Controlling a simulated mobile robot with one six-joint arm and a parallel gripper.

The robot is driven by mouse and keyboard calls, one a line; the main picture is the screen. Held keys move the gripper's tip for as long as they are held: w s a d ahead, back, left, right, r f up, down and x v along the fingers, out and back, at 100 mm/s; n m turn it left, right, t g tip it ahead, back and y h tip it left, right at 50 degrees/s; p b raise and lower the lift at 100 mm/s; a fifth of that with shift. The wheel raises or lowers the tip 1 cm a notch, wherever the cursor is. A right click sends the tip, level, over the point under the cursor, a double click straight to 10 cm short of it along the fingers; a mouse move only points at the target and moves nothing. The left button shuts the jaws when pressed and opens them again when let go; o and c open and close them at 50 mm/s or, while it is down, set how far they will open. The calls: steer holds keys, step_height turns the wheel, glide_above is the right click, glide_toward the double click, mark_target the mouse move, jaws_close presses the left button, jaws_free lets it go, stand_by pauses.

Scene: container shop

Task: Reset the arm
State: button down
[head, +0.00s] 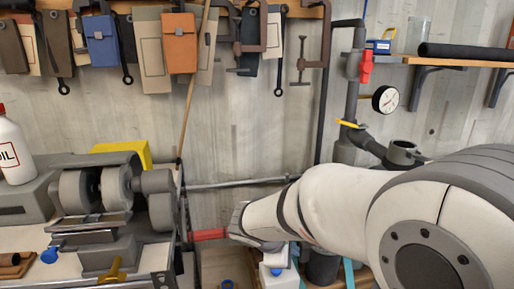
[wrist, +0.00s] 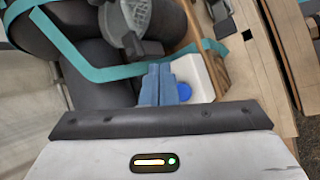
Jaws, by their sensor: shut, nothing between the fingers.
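My gripper (wrist: 165,84) shows in the wrist view as two blue-grey fingers close together, shut with nothing held. Past the fingertips are a white block (wrist: 196,78) with a blue round cap (wrist: 184,91) and a wooden edge. In the head view my white arm reaches in from the right to the centre and points left and down. The fingers are hidden there behind the arm's end.
A grey bench machine (head: 105,205), a white oil bottle (head: 14,150) and a yellow box (head: 122,153) stand at the left. Tools and pouches hang above, including an orange pouch (head: 180,43). Pipes with a gauge (head: 386,99) run at the right. Dark cylinders with a teal strap (wrist: 110,73) lie near my gripper.

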steer(key=s+d+r+m+g+y, duration=0.1)
steer(key=s+d+r+m+y, duration=0.1)
steer(key=s+m, duration=0.5)
steer(key=s+d+r+m+y, duration=0.2)
steer(key=s+d+m+y, duration=0.2)
steer(key=s+m, duration=0.4)
steer(key=shift+s+g, duration=0.4)
steer(key=shift+s, duration=0.9)
